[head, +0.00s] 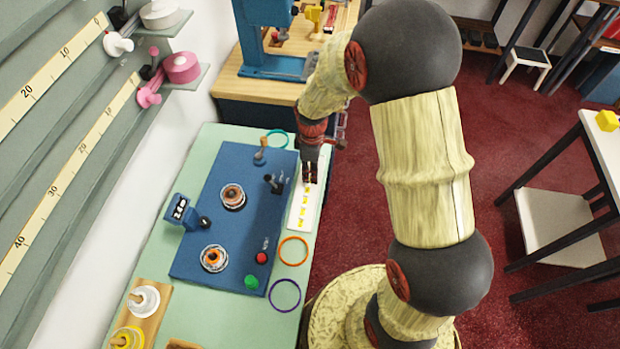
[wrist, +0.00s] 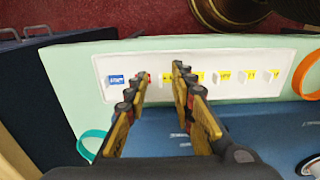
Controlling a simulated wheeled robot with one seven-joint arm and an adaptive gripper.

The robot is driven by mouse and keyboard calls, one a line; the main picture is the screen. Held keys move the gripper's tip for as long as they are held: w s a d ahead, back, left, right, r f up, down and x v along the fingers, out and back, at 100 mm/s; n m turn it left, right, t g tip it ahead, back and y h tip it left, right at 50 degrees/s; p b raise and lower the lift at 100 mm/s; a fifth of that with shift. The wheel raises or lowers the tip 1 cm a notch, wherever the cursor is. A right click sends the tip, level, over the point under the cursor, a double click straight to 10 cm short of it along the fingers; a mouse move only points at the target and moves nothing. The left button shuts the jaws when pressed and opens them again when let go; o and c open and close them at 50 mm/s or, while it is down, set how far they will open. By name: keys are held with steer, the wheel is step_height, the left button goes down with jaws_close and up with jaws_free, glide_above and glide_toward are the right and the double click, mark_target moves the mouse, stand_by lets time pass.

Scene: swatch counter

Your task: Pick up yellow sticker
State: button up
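A white card (wrist: 250,90) lies near the edge of the green counter and carries a row of small stickers. In the wrist view a blue sticker (wrist: 116,79) is at its left end, and a red one, partly hidden by a finger, is beside it. Several yellow stickers follow to the right, one (wrist: 224,75) of them clear of my fingers. My gripper (wrist: 160,74) is open over the card, with a yellow sticker (wrist: 167,79) showing between its fingertips. In the head view my gripper (head: 310,178) is over the far end of the card (head: 294,218). Contact cannot be told.
A blue board (head: 215,205) with spools, a red button (head: 262,257) and small fixtures lies left of the card. An orange ring (head: 293,251), a purple ring (head: 285,295) and a teal ring (head: 277,139) lie around it. A blue press (head: 265,65) stands beyond.

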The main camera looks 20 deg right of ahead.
steer(key=c, duration=0.3)
jaws_close()
steer(key=shift+r, duration=0.1)
